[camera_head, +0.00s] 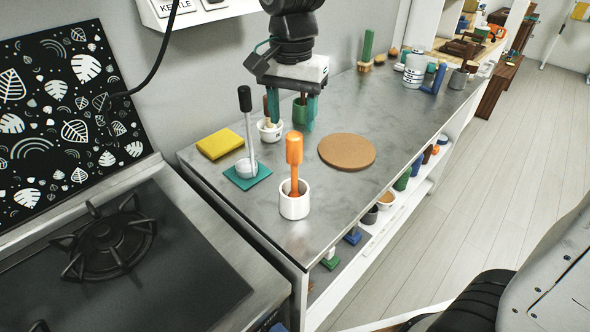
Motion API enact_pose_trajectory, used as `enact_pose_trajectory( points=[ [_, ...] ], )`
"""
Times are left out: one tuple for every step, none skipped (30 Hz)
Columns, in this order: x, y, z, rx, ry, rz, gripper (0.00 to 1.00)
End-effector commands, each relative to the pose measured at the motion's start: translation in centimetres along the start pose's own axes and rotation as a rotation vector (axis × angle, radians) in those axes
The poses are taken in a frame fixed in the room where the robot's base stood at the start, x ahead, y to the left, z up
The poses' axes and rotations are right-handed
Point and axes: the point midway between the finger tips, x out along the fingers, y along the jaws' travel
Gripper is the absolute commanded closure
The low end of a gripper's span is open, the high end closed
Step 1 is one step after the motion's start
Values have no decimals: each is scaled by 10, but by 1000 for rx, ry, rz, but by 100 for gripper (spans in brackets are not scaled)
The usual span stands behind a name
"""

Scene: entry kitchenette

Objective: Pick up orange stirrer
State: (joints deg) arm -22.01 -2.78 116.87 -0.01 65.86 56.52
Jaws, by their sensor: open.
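The orange stirrer (294,163) stands upright in a small white cup (294,203) near the front edge of the grey counter. Its thick handle points up and its lower end is hidden inside the cup. My gripper (291,113) points down over the counter, behind the stirrer in the picture. Its teal fingers are apart, with a small green cup partly visible between them. A white cup with a brown-handled item stands by the left finger. I cannot tell whether the fingers touch either cup.
A ladle with a black handle (245,98) stands on a teal base left of the stirrer. A yellow sponge (220,143) lies behind it. A round cork mat (347,151) lies to the right. A stove (108,246) is at front left. Counter right of the white cup is clear.

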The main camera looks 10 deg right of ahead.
Motion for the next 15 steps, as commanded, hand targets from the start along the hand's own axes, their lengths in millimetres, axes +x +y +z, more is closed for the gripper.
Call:
enact_pose_trajectory(
  points=[
    [6,0,0,2,-2,3,46],
    [9,0,0,3,-2,3,46],
    [14,1,0,3,-2,3,46],
    [18,1,0,3,-2,4,46],
    [21,2,0,3,-2,4,46],
    [25,2,0,3,-2,2,46],
    [28,2,1,3,-2,3,46],
    [32,3,2,3,-2,4,46],
    [38,4,3,3,-2,3,46],
    [43,5,4,3,-2,3,46],
    [48,6,5,2,-3,4,46],
    [54,6,6,2,-2,3,46],
    [58,6,6,2,-2,4,46],
    [62,6,5,2,-2,3,46],
    [67,6,5,2,-2,3,46]
  ],
)
